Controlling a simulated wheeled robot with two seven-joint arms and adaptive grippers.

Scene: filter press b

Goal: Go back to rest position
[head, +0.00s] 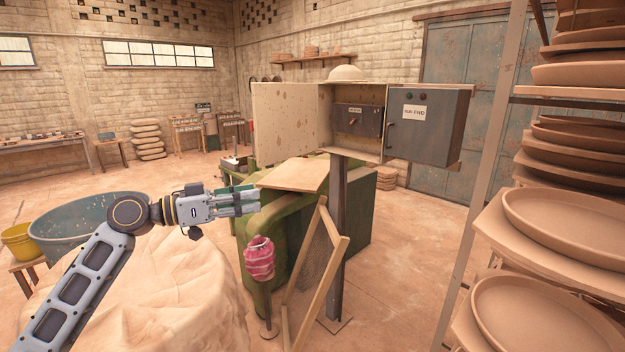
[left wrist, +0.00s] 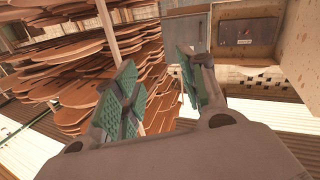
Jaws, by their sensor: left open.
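My left gripper (head: 246,202) reaches in from the left in the head view, over a cloth-like pale mound and in front of a green machine (head: 270,225). In the left wrist view its two green-padded fingers (left wrist: 160,95) stand apart with nothing between them. The cabinet also shows at the upper right of the left wrist view (left wrist: 296,50). My right gripper is in neither view.
A rack of clay plates (head: 560,225) stands close on the right. A blue tub (head: 85,222) and yellow bucket (head: 18,240) are at left. Floor right of the post is clear.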

